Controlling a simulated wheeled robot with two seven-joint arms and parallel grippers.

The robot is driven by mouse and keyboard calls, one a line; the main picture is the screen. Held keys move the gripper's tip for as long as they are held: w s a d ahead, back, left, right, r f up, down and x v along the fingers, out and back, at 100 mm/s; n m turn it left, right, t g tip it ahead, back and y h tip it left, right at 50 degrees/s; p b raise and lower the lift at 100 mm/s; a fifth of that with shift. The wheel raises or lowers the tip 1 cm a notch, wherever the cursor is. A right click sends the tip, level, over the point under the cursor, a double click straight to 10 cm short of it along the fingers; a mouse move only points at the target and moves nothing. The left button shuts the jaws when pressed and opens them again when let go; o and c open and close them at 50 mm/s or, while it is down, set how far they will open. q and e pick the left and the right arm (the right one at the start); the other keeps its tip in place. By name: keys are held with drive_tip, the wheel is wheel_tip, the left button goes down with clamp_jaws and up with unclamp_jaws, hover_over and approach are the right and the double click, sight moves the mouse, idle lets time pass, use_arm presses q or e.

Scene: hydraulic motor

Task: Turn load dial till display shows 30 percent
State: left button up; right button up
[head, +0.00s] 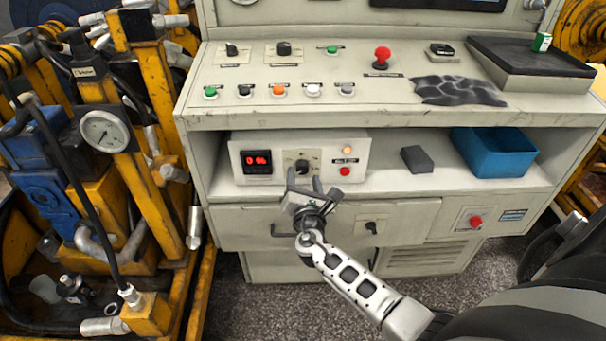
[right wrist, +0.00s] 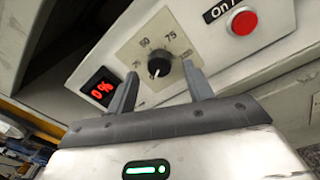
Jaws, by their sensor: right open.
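The load dial (head: 302,167) is a black knob on a pale scale plate on the front of a white control box. In the right wrist view the dial (right wrist: 159,66) shows with 50 and 75 marks around it. The red display (head: 257,161) sits left of the dial; in the right wrist view the display (right wrist: 102,90) reads 0%. My right gripper (head: 304,183) is open just in front of the dial, and its fingers (right wrist: 160,86) stand apart on either side of the knob, without visible contact. My left gripper is not in view.
Right of the dial are an orange light (head: 347,150) and a red button (head: 345,171). A grey block (head: 417,159) and a blue bin (head: 494,152) stand on the same shelf. The console ledge (head: 330,118) overhangs the box.

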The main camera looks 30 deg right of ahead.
drive_tip(key=shift+x, duration=0.9)
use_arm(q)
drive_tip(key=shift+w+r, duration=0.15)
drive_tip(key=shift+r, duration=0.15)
use_arm(e)
drive_tip(key=shift+w+d, duration=0.1)
drive_tip(key=shift+w, duration=0.05)
